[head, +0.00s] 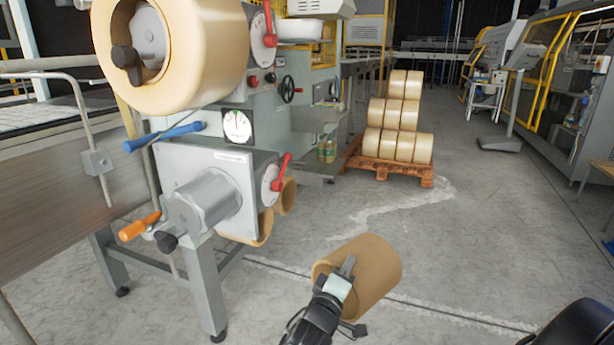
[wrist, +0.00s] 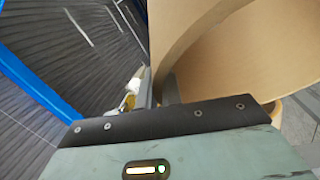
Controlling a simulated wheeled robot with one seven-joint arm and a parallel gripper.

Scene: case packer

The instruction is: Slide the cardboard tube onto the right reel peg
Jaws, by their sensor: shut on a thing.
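The cardboard tube (head: 375,270) is a wide brown hollow cylinder, held in the air low in front of the machine. My gripper (head: 346,270) is shut on its wall at the near open end. In the wrist view the tube (wrist: 245,75) fills the upper right, its curved rim running up from my gripper (wrist: 163,92). A bare grey peg (head: 203,201) sticks out from the machine's lower front plate, to the left of the tube and apart from it. Another peg holds a large tape roll (head: 205,50) above it. I cannot tell for certain which is the right reel peg.
Red levers (head: 278,172), an orange handle (head: 139,226) and a blue handle (head: 164,136) stick out near the bare peg. Brown rings (head: 287,196) show behind the lower plate. A pallet (head: 390,172) of tape rolls stands at the back. The floor around the tube is clear.

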